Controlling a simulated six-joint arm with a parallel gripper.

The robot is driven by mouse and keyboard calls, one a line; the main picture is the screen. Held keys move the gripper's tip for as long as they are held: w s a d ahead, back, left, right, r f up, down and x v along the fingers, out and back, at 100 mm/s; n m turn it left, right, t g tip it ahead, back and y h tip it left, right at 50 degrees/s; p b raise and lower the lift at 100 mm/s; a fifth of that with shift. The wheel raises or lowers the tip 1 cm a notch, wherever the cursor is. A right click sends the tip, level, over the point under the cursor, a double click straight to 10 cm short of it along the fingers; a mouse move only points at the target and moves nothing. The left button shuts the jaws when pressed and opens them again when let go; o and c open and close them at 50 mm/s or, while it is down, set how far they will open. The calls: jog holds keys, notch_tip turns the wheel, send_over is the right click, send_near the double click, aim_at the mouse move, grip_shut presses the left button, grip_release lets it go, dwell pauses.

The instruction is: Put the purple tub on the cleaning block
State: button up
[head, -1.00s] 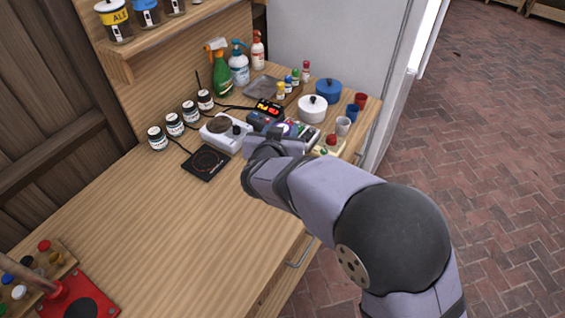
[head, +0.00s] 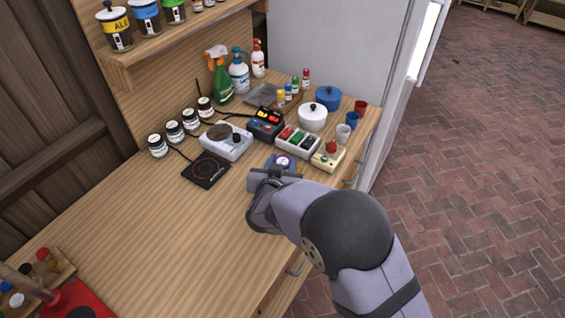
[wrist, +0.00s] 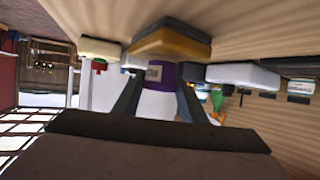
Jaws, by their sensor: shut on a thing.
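The purple tub (wrist: 161,73) is between the two fingers of my gripper (wrist: 160,95) in the wrist view, which is upside down. My gripper is shut on the tub. A yellow and dark grey block (wrist: 172,38), which looks like the cleaning block, lies on the counter close to the tub in the wrist view. I cannot tell whether they touch.
A cream box with a red knob (head: 329,156), a box with coloured buttons (head: 298,141) and a white scale (head: 226,141) stand close behind. A black hot plate (head: 206,169) lies left. The counter's front left is mostly clear.

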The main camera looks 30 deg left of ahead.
jog(key=shift+f, duration=0.2)
jog(key=shift+f, duration=0.1)
jog(key=o, duration=1.1)
jog(key=shift+c, duration=0.2)
jog(key=b+v, duration=0.1)
jog(key=v, duration=1.1)
jog(key=shift+b, duration=0.4)
jog(key=shift+d, duration=0.1)
